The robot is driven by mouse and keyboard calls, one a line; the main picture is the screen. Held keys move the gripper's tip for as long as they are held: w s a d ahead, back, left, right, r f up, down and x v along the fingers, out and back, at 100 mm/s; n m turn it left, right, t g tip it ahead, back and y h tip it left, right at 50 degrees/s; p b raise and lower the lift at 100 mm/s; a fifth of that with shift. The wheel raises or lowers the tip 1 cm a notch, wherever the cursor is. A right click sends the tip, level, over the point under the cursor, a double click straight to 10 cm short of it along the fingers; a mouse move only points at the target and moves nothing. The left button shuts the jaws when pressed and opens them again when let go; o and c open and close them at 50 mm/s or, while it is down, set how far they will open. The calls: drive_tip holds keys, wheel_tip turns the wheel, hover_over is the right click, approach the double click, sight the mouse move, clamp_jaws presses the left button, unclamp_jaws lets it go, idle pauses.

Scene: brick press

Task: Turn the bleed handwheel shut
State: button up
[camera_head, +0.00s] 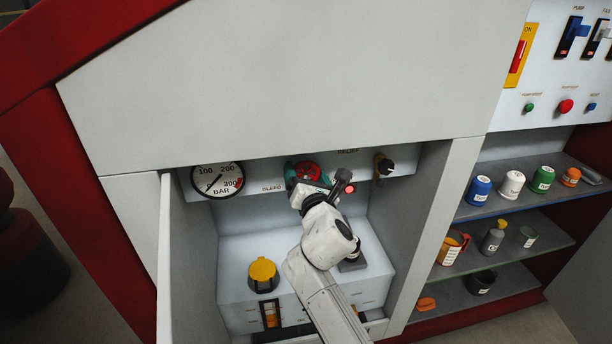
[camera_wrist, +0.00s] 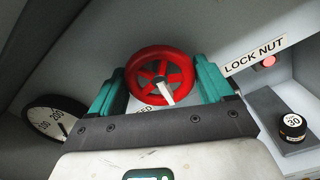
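The bleed handwheel (camera_head: 307,171) is a red spoked wheel at the back of the open recess, right of the BLEED label. In the wrist view the handwheel (camera_wrist: 160,66) is seen nearly face-on, with a pale piece pointing down from its hub. My gripper (camera_head: 306,177) is at the wheel. In the wrist view the teal fingers of my gripper (camera_wrist: 160,78) are spread wide, one on each side of the wheel. I cannot tell whether they touch the rim. A round BAR gauge (camera_head: 218,180) is left of the wheel; it also shows in the wrist view (camera_wrist: 57,119).
A yellow-topped round part (camera_head: 263,271) stands on the ledge below. A small dark weight (camera_wrist: 292,126) sits at the right. The recess side walls flank my arm.

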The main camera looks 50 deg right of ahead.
drive_tip(key=c, duration=0.5)
drive_tip(key=shift+o, duration=0.2)
